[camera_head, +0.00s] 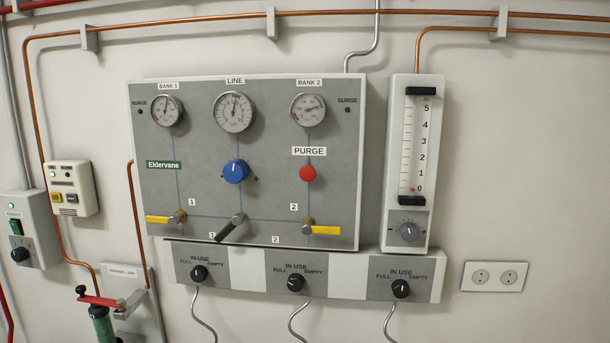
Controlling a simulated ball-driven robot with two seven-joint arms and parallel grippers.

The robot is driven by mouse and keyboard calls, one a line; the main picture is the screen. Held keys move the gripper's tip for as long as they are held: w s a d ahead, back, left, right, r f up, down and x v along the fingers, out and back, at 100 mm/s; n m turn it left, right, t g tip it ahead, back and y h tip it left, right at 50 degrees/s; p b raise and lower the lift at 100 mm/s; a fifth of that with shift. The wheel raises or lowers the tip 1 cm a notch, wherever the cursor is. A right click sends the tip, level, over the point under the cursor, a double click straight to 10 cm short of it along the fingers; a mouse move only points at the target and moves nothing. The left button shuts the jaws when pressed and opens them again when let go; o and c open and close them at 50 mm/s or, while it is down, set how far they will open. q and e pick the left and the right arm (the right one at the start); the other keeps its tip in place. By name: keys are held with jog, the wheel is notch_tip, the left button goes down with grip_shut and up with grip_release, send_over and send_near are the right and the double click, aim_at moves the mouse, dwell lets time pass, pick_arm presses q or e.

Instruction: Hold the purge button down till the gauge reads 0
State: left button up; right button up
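The purge button (307,173) is a red round knob under the PURGE label, on the right half of the grey wall panel (270,195). Nothing touches it. Three round gauges sit along the top of the panel. The LINE gauge (233,111) in the middle has its needle pointing roughly up. The BANK 1 gauge (167,111) on the left also has its needle roughly up. The BANK 2 gauge (308,110), above the purge button, has its needle toward the right. Their small numbers are too fine to read. Neither of my grippers shows.
A blue knob (236,171), two yellow levers (159,219) (326,230) and a black lever (231,228) stick out from the panel. A flow tube (413,145) hangs to the right, its red mark near 0. A strip of black knobs (295,283) runs below.

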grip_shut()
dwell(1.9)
